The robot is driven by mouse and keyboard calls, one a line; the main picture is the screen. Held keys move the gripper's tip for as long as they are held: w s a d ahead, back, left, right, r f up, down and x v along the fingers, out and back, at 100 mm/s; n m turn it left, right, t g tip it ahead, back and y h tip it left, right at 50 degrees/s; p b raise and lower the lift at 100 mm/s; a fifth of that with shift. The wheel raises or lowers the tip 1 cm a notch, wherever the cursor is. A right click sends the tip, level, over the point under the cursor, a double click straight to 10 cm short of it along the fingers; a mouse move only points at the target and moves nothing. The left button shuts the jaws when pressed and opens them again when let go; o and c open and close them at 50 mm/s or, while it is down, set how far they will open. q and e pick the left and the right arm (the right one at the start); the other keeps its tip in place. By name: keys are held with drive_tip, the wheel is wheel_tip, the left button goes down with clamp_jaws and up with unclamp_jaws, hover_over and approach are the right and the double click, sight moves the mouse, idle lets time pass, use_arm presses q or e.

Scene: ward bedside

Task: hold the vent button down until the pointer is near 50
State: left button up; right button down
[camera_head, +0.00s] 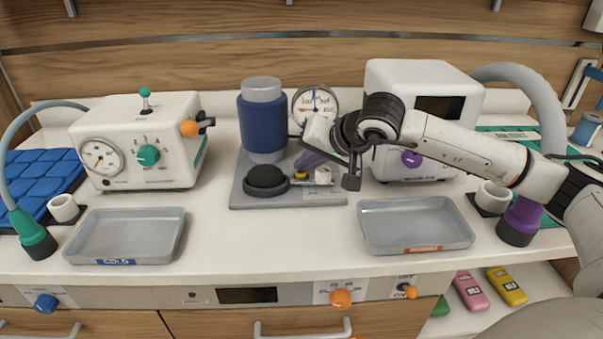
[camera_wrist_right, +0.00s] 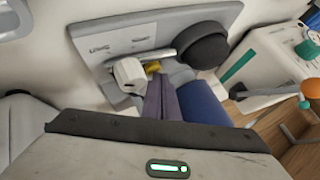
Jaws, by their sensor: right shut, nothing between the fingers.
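The pressure gauge (camera_head: 315,103) has a round white dial and stands behind my right gripper. Its pointer looks roughly upright, but the numbers are too small to read. In front are a grey base plate (camera_head: 285,198), a black round bulb (camera_head: 266,180), a small yellow fitting (camera_head: 300,175) and a white block (camera_head: 323,176); I cannot tell which part is the vent button. My right gripper (camera_head: 303,166) is shut and empty, fingers angled down beside the yellow fitting. The right wrist view shows its fingertips (camera_wrist_right: 160,80) close to the white block (camera_wrist_right: 130,74); contact is unclear. My left gripper is out of view.
A blue cylinder (camera_head: 262,125) stands left of the gauge. A white box with a purple knob (camera_head: 411,158) is behind my right arm. Grey trays stand left (camera_head: 125,237) and right (camera_head: 415,226) in front. A dial box (camera_head: 140,145) is at left. The counter's front middle is clear.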

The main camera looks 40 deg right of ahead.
drive_tip(key=shift+s+f+b, duration=0.1)
drive_tip(key=shift+f+b, duration=0.3)
drive_tip(key=shift+f, duration=0.05)
idle(0.6)
drive_tip(key=shift+r, duration=0.1)
drive_tip(key=shift+r+p, duration=0.45)
drive_tip(key=shift+r, duration=0.4)
wheel_tip(320, 180, up, 5)
drive_tip(key=p, duration=0.3)
idle(0.6)
